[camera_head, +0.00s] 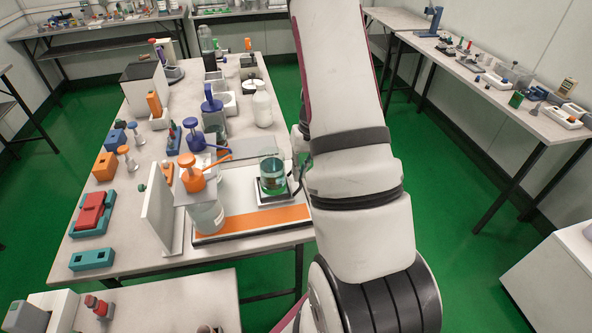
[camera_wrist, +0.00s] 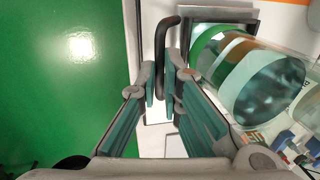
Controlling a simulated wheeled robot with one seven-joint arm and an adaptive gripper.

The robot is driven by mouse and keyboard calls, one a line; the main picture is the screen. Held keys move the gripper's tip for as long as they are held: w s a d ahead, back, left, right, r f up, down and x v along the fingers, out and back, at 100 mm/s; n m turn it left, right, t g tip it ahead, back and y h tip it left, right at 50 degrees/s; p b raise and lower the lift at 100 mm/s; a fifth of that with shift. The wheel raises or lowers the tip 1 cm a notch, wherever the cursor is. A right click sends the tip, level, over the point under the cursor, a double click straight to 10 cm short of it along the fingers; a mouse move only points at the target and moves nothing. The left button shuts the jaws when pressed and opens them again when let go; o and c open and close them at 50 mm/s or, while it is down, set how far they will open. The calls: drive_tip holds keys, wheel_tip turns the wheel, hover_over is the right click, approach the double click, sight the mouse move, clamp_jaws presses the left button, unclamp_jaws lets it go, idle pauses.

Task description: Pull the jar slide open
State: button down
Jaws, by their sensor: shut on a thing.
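A glass jar with green-blue contents (camera_head: 272,173) stands on a small dark-edged slide plate (camera_head: 275,198), on a white and orange base (camera_head: 255,222). In the wrist view the jar (camera_wrist: 262,80) lies to the right of my fingers, beside the dark slide frame (camera_wrist: 225,15). A dark bent handle (camera_wrist: 163,38) runs down between the fingertips. My gripper (camera_wrist: 160,86) is shut on this handle, with the finger pads on either side of it. In the head view my arm hides most of the gripper.
An orange-topped pump bottle (camera_head: 207,216) and an upright white panel (camera_head: 162,210) stand left of the jar. A blue pump bottle (camera_head: 193,137) and a white bottle (camera_head: 262,106) stand behind. Green floor (camera_wrist: 65,80) is open beyond the table edge.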

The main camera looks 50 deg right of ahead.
drive_tip(key=c, duration=1.7)
unclamp_jaws()
drive_tip(key=r, duration=0.4)
drive_tip(key=d+r, duration=0.1)
drive_tip(key=r, duration=0.3)
drive_tip(key=s+d+r, duration=0.1)
drive_tip(key=r, duration=0.2)
drive_tip(key=shift+s+r, duration=0.1)
drive_tip(key=shift+r, duration=0.3)
drive_tip(key=s+a+r+n+t, duration=0.1)
drive_tip(key=s+a+r+n, duration=0.15)
drive_tip(key=a+r, duration=1.25)
drive_tip(key=s+a+r+n, duration=0.1)
drive_tip(key=s+a, duration=0.3)
drive_tip(key=s+a+r+n+t+h, duration=0.1)
drive_tip(key=s+a+r+n, duration=0.1)
drive_tip(key=s+a, duration=0.2)
drive_tip(key=s+a+r+n+t+p, duration=0.1)
drive_tip(key=s+a, duration=0.4)
drive_tip(key=a, duration=0.1)
drive_tip(key=shift+a+r+h, duration=0.15)
drive_tip(key=shift+a+h, duration=0.1)
drive_tip(key=shift+h, duration=0.15)
